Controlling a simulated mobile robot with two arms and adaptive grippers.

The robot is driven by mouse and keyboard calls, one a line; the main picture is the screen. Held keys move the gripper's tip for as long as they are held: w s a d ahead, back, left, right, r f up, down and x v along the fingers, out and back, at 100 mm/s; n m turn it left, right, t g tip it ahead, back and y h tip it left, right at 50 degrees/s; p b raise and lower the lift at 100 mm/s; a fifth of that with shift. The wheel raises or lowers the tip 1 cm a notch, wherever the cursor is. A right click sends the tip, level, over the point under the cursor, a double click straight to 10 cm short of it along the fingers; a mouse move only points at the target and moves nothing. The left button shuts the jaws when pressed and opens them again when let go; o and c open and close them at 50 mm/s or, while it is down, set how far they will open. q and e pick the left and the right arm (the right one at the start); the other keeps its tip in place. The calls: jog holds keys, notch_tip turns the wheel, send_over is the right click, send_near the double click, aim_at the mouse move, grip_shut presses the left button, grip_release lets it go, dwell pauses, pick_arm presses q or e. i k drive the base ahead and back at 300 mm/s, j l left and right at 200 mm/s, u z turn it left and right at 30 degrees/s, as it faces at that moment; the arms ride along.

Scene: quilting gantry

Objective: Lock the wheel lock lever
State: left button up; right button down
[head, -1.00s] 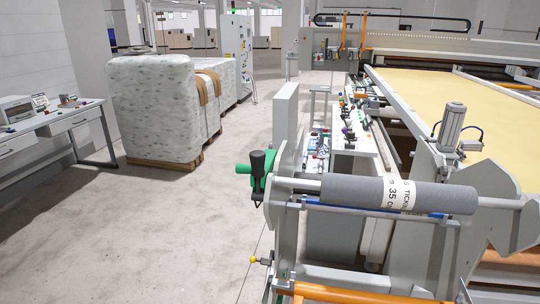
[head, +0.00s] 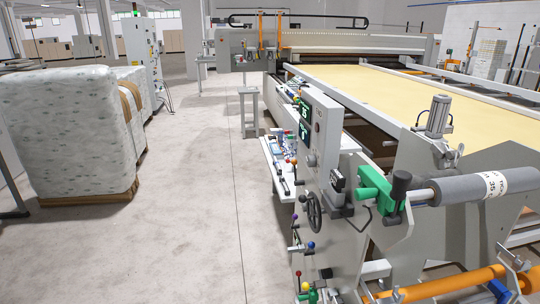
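A black handwheel (head: 313,212) stands on the side of the grey machine cabinet (head: 345,245), right of the picture's middle. Small levers or knobs with coloured balls sit near it: a blue ball (head: 311,245) just below and a yellow ball (head: 309,287) lower down. I cannot tell which of these is the wheel lock lever, or its position. A green bracket with a black handle (head: 401,184) sits right of the handwheel, at the end of the grey fabric roll (head: 470,188). Neither of my grippers is in view.
A shelf with small coloured parts (head: 280,155) and a control panel with green displays (head: 305,118) adjoin the cabinet. Orange rollers (head: 440,285) lie low at right. Wrapped bales (head: 70,130) stand at left. The grey floor (head: 190,220) between is clear.

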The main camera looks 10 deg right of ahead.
aim_at(295, 161)
jog(key=i+j+z, duration=0.15)
jog(key=i+j, duration=0.6)
jog(key=i, duration=0.35)
jog(key=i+j+z, duration=0.2)
jog(key=i+j, duration=0.7)
jog(key=i, duration=0.15)
